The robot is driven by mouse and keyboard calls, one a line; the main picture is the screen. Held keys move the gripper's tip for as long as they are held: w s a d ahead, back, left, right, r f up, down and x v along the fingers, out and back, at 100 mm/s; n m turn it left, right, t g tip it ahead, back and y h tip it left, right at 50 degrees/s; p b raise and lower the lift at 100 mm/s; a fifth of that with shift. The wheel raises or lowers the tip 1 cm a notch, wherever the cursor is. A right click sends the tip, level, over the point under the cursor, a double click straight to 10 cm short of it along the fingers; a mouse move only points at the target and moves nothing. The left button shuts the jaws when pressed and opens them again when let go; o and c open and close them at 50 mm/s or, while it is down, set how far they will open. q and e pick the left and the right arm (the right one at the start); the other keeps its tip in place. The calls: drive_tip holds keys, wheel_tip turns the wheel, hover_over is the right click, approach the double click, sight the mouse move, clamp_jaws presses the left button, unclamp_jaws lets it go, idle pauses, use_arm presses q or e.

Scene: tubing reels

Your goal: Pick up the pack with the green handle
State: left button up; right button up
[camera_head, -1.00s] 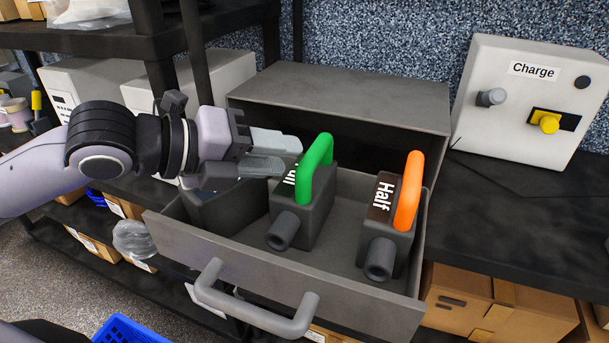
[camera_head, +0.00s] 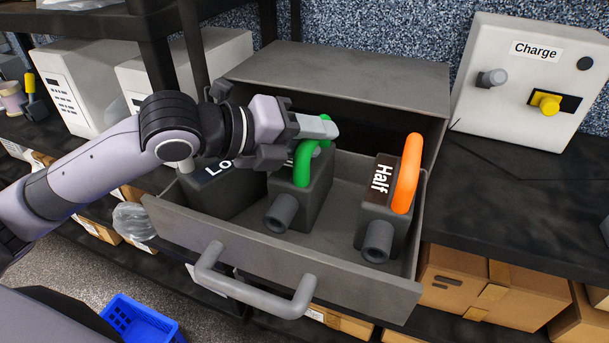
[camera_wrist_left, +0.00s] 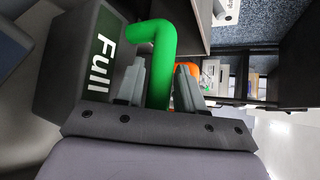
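The pack with the green handle (camera_head: 302,196) is a dark grey block with a round stub at its front. It stands in the middle of an open drawer, and its "Full" label (camera_wrist_left: 101,58) shows in the left wrist view. My left gripper (camera_head: 300,143) is at the green handle (camera_head: 304,168). In the left wrist view its two fingers (camera_wrist_left: 161,87) stand on either side of the green handle (camera_wrist_left: 157,42), apart from each other. They look open; contact with the handle is not clear. My right gripper is out of view.
In the open drawer (camera_head: 240,262), a pack with an orange handle (camera_head: 407,172), labelled "Half", stands to the right. A pack labelled "Lo..." (camera_head: 215,190) is partly hidden behind my left arm. A "Charge" box (camera_head: 520,85) stands on the black shelf at right.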

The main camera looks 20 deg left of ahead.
use_arm(q)
drive_tip(key=shift+w+d+f, duration=0.1)
drive_tip(key=shift+w+d, duration=0.05)
clamp_jaws()
idle(1.3)
drive_tip(key=shift+r, duration=0.25)
